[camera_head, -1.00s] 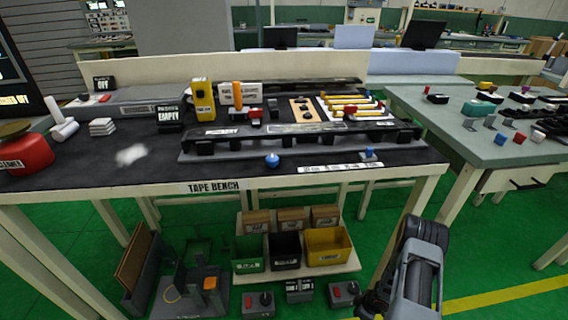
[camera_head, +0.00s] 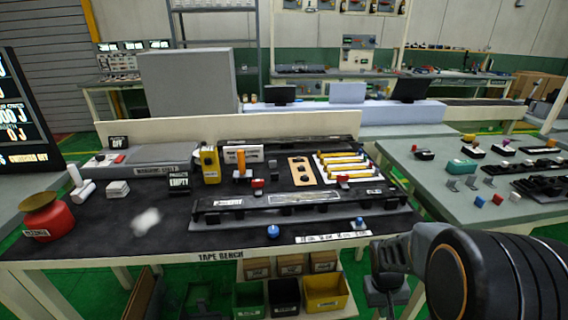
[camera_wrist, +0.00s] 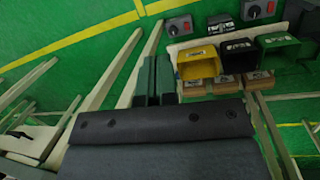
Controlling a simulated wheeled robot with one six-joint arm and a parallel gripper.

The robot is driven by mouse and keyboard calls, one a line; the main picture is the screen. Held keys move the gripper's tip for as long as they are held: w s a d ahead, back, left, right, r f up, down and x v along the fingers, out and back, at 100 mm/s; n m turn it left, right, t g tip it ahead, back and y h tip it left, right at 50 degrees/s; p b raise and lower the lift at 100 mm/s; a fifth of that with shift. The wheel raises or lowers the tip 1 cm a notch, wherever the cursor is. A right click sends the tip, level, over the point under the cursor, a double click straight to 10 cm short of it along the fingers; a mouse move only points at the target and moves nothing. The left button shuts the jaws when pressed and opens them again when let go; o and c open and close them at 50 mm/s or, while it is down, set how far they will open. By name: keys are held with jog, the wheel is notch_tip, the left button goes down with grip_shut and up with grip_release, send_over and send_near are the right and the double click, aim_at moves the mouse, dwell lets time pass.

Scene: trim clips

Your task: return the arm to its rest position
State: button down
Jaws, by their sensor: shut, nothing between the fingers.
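My arm (camera_head: 480,268) fills the lower right of the head view, in front of the tape bench's right front corner. In the wrist view my gripper (camera_wrist: 157,78) shows as two dark fingers side by side, shut, with nothing between them. The fingers point over green floor beside the shelf of bins. I cannot make out the fingertips in the head view.
The tape bench (camera_head: 100,250) carries a long black trim bar (camera_head: 290,203), a red container (camera_head: 48,219) and a blue knob (camera_head: 273,231). A second table (camera_head: 430,174) stands at right. A yellow bin (camera_wrist: 198,64) sits low under the bench.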

jog(key=s+a+r+t+p, duration=0.1)
jog(key=a+r+p, duration=0.3)
jog(key=r, duration=0.8)
jog(key=s+a+r+t+y+p, duration=0.1)
jog(key=a+r+t+p, duration=0.3)
jog(key=r, duration=0.9)
jog(key=shift+s+a+r+n+y+p, duration=0.3)
jog(key=shift+s+a+p, duration=0.15)
jog(key=shift+s+p, duration=0.25)
